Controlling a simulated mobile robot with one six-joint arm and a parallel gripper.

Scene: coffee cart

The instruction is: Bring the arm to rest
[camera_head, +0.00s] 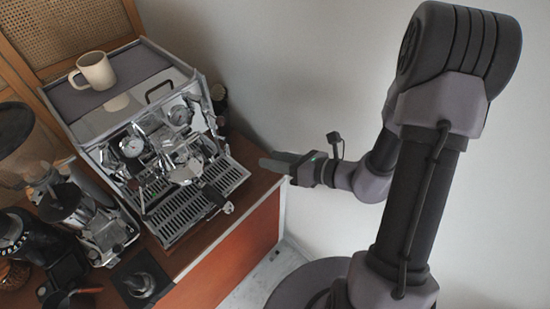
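My arm reaches in from the right side of the view and bends back toward the coffee cart. My gripper (272,163) is at the arm's end, pointing left, near the cart's right edge and to the right of the espresso machine (165,145). Its dark fingers are small and seen nearly side-on, so I cannot tell whether they are open or shut. I see no object in it.
A white mug (95,71) stands on top of the espresso machine. A portafilter handle (218,198) sticks out at its front. A coffee grinder (85,210) is to the left, and a tamper (140,284) is in front. Bare wall (290,60) lies behind the gripper.

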